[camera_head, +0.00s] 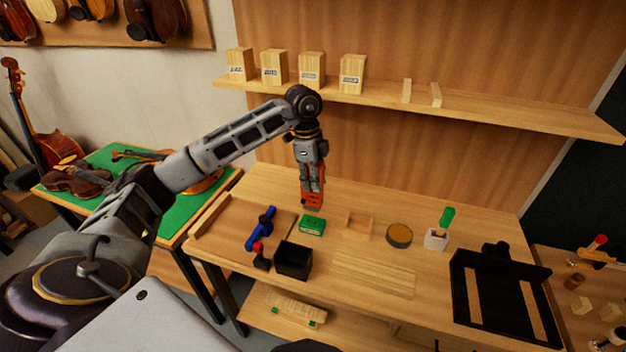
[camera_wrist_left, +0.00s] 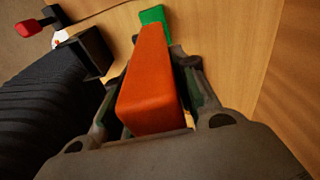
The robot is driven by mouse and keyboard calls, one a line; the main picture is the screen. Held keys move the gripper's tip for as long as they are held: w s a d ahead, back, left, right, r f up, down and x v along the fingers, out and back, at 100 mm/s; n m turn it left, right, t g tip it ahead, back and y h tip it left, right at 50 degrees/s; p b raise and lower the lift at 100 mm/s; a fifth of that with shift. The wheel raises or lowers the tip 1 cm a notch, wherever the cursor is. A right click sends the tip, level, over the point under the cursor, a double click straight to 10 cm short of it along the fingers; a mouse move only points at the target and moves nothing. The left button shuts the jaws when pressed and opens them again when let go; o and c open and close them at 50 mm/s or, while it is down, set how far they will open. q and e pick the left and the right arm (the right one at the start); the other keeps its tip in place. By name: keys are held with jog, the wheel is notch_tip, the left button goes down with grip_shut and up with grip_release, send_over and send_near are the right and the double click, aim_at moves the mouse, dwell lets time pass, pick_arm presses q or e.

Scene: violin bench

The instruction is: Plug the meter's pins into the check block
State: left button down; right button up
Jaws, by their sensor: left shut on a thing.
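The orange meter (camera_head: 313,201) is in my left gripper (camera_head: 312,184), held upright above the bench. In the left wrist view the meter (camera_wrist_left: 155,85) sits between the fingers of my left gripper (camera_wrist_left: 157,100), which is shut on it. The meter's pins are hidden. A green block (camera_head: 312,225), which looks like the check block, lies on the bench just below the meter. It also shows in the left wrist view (camera_wrist_left: 154,15), beyond the meter's far end. I cannot tell whether meter and block touch. My right gripper is not in view.
Near the green block are a black open box (camera_head: 293,262), a blue tool (camera_head: 261,228) and a red-topped piece (camera_head: 260,256). To its right are a wooden frame (camera_head: 358,227), a round dark disc (camera_head: 399,236) and a white holder (camera_head: 436,240). A black tray (camera_head: 500,297) stands further right.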

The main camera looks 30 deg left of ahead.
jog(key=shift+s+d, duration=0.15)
pick_arm(q)
jog(key=shift+f, duration=0.45)
jog(key=shift+f+b, duration=0.3)
jog(key=shift+f, duration=0.1)
jog(key=shift+f+b, duration=0.35)
jog(key=shift+f, duration=0.75)
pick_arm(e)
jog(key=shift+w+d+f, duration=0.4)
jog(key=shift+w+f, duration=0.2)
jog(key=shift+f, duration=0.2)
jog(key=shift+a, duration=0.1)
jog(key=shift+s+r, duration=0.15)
